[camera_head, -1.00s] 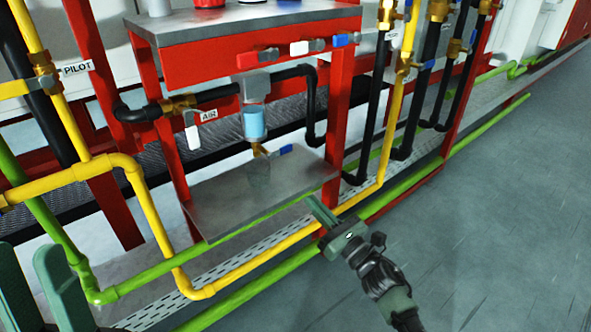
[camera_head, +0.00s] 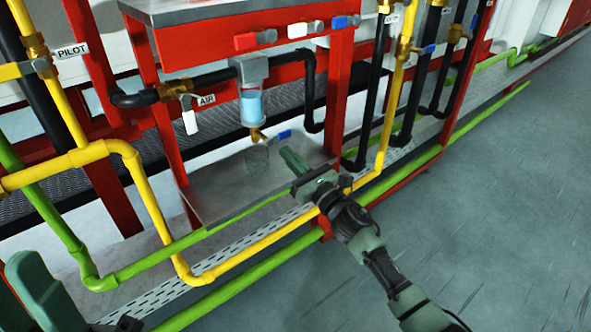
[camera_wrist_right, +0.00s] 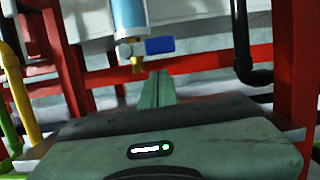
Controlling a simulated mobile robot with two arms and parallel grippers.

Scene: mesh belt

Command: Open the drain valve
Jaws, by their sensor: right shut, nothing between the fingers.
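The drain valve is a small brass fitting (camera_head: 258,135) with a blue lever (camera_head: 283,135), below the clear filter bowl (camera_head: 252,108) with blue liquid. The lever points right, roughly level. In the right wrist view the blue lever (camera_wrist_right: 160,45) is just beyond and above the fingertips, with the brass body (camera_wrist_right: 137,64) to its left. My right gripper (camera_head: 286,154) is shut and empty, just below the lever over the metal shelf; I see no clear contact. Green parts of my left gripper (camera_head: 45,290) show at the lower left, cut off by the frame.
The metal shelf (camera_head: 215,200) lies under the valve. A red frame post (camera_head: 338,100) stands right of it. Yellow pipe (camera_head: 250,240) and green pipe (camera_head: 265,265) run in front. A white-handled AIR valve (camera_head: 190,120) is at the left. The grey floor at right is open.

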